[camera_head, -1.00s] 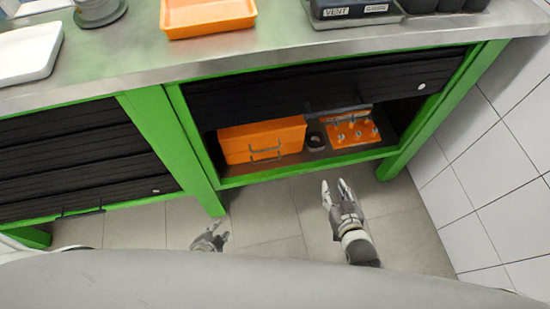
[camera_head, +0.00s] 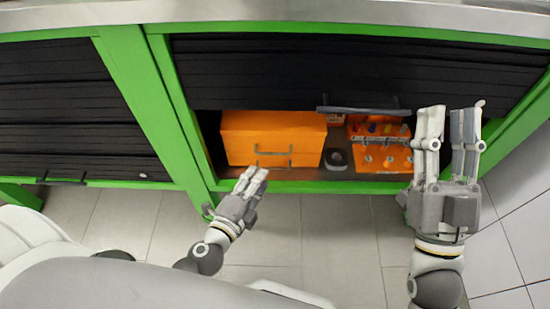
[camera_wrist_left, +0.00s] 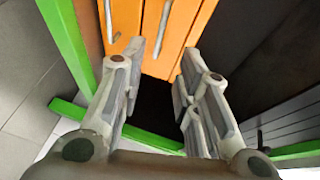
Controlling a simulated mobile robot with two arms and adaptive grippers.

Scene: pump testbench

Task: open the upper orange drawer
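The orange drawer box (camera_head: 245,148) stands inside the open cabinet bay, with two thin metal handles (camera_head: 272,152) one above the other on its front. Both drawers look shut. My left gripper (camera_head: 254,178) is in front of and just below the box, apart from the handles. In the left wrist view its fingers (camera_wrist_left: 162,55) are spread and empty, pointing at the orange front (camera_wrist_left: 150,62); a handle (camera_wrist_left: 163,28) lies beyond the gap between the tips. My right gripper (camera_head: 449,115) is open and empty, raised in front of the shutter at right.
A black shutter (camera_head: 300,75) covers the upper bay; its bar handle (camera_head: 358,109) overhangs the opening. A dark ring-shaped item (camera_head: 336,158) and an orange rack (camera_head: 380,158) stand right of the box. Green posts (camera_head: 150,115) frame the bay. The floor in front is clear.

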